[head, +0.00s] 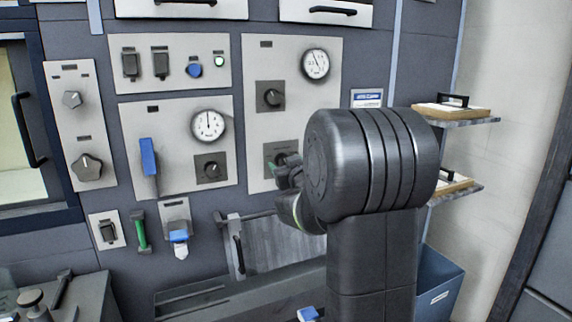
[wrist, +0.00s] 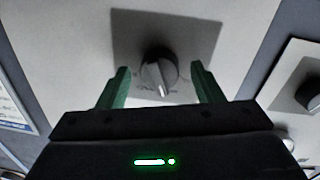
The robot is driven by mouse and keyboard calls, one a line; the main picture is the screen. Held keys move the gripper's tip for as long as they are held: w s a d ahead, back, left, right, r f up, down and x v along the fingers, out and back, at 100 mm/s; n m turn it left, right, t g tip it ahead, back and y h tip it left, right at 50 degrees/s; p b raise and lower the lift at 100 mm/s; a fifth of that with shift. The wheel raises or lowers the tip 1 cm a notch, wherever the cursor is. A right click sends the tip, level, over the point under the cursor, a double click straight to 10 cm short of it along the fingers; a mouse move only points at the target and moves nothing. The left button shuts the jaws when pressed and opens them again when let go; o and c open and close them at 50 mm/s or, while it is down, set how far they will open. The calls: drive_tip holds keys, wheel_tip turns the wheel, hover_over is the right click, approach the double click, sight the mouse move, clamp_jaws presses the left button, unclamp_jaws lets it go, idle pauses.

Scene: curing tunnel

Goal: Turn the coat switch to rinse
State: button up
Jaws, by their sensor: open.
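A dark rotary knob with a light pointer ridge (wrist: 158,76) sits on a dark square plate in the wrist view. It appears to be the lower knob of the right-hand panel (head: 255,125), mostly hidden by my gripper in the head view. The lettering by the knob is too blurred to read, so I cannot tell which switch or setting it is. My gripper (wrist: 160,80) is open, with one green finger on each side of the knob and a visible gap at both sides. In the head view my gripper (head: 283,172) is at the panel, partly hidden by my arm.
Above is another knob (head: 270,96) and a round gauge (head: 315,64). Left of them are a second gauge (head: 208,125), a blue lever (head: 148,157) and more knobs. Two shelves with handled boards (head: 450,111) stand right of my arm; a blue bin (head: 440,283) is below.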

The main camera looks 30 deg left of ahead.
drive_tip(key=c, duration=1)
drive_tip(key=shift+o, duration=0.2)
drive_tip(key=shift+w+d+r+m+g+p, duration=0.1)
drive_tip(key=shift+m+g+p, duration=0.25)
drive_tip(key=shift+m+p, duration=3.05)
drive_tip(key=shift+m+g+p, duration=0.35)
drive_tip(key=shift+m+p, duration=1.1)
drive_tip(key=shift+m, duration=3.75)
